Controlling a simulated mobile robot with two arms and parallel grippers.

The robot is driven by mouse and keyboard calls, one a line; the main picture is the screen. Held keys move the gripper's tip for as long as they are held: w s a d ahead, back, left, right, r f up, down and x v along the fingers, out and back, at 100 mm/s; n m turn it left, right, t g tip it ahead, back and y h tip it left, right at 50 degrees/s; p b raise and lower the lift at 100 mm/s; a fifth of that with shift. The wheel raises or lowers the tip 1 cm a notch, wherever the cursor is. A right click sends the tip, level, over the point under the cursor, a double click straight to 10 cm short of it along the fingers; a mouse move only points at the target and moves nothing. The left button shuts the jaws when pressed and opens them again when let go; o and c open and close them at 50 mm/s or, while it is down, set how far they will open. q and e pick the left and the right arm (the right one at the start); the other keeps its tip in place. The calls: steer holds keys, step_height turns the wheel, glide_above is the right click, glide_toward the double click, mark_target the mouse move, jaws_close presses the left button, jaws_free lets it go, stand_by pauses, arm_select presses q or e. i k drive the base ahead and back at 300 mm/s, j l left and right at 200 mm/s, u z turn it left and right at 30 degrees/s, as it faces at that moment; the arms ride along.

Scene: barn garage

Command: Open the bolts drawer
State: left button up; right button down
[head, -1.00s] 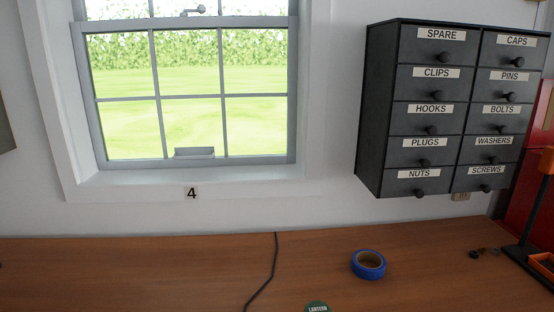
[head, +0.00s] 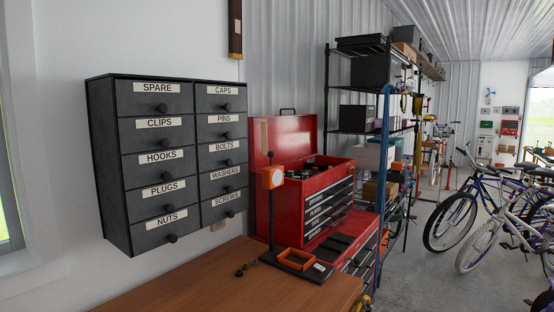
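A dark grey drawer cabinet (head: 107,190) hangs on the white wall at the left of the head view. It has two columns of labelled drawers with round black knobs. The bolts drawer (head: 214,160) is in the right column, third from the top, between the pins drawer (head: 222,132) and the washers drawer (head: 220,185). It is shut, flush with the drawers around it, and its knob (head: 229,162) shows at the lower middle of its front. Neither of my grippers is in view.
A wooden workbench (head: 200,285) lies below the cabinet. On it stand an orange-headed lamp-like stand (head: 271,178) and some small dark pieces (head: 243,270). A red tool chest (head: 287,205) stands to the right, then black shelving (head: 327,130) and bicycles (head: 480,215). Grey floor shows at right.

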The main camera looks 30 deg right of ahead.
mark_target(211, 157)
steer(key=z, duration=0.65)
steer(key=i+l+u, duration=0.15)
steer(key=l+u, duration=0.15)
steer(key=i+l+u, duration=0.25)
steer(key=l+u, duration=0.3)
steer(key=l, duration=0.15)
steer(key=l+u, duration=0.25)
steer(key=l, duration=0.15)
steer(key=i, duration=0.05)
